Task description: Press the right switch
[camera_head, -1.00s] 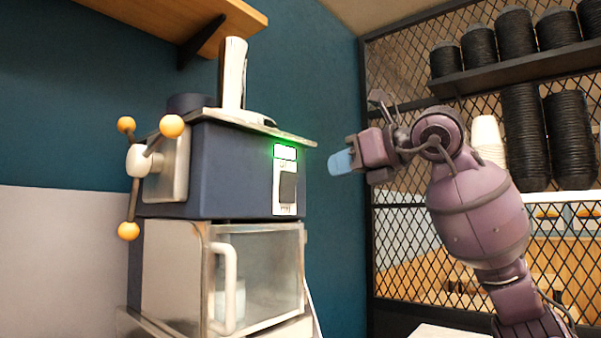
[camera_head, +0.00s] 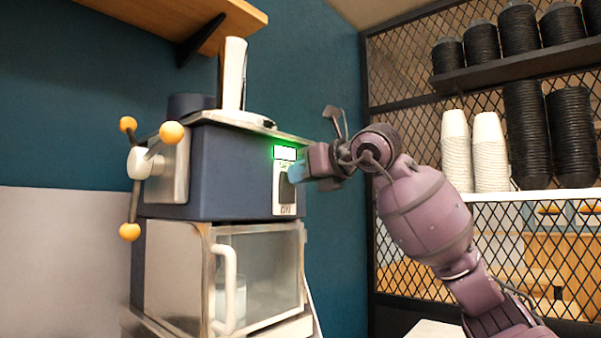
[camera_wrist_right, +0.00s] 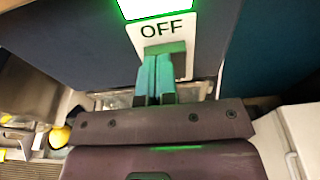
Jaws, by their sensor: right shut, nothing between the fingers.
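The switch panel (camera_head: 278,207) is a white plate on the right face of the dark blue machine (camera_head: 226,172). It has a lit green display (camera_head: 285,153) and a dark rocker switch (camera_head: 286,192) below it. My right gripper (camera_head: 297,172) is shut and empty, its light blue fingertips at the upper part of the switch. In the right wrist view the fingertips (camera_wrist_right: 156,65) overlap the switch below the "OFF" label (camera_wrist_right: 168,28); whether they touch it I cannot tell. The fingers hide part of the switch. My left gripper is out of view.
A lever with orange balls (camera_head: 172,132) stands out at the machine's left. Below is a glass-fronted compartment with a white handle (camera_head: 229,290). Stacked white cups (camera_head: 456,155) and black cups stand on shelves behind my right arm. A wooden shelf (camera_head: 222,20) hangs above.

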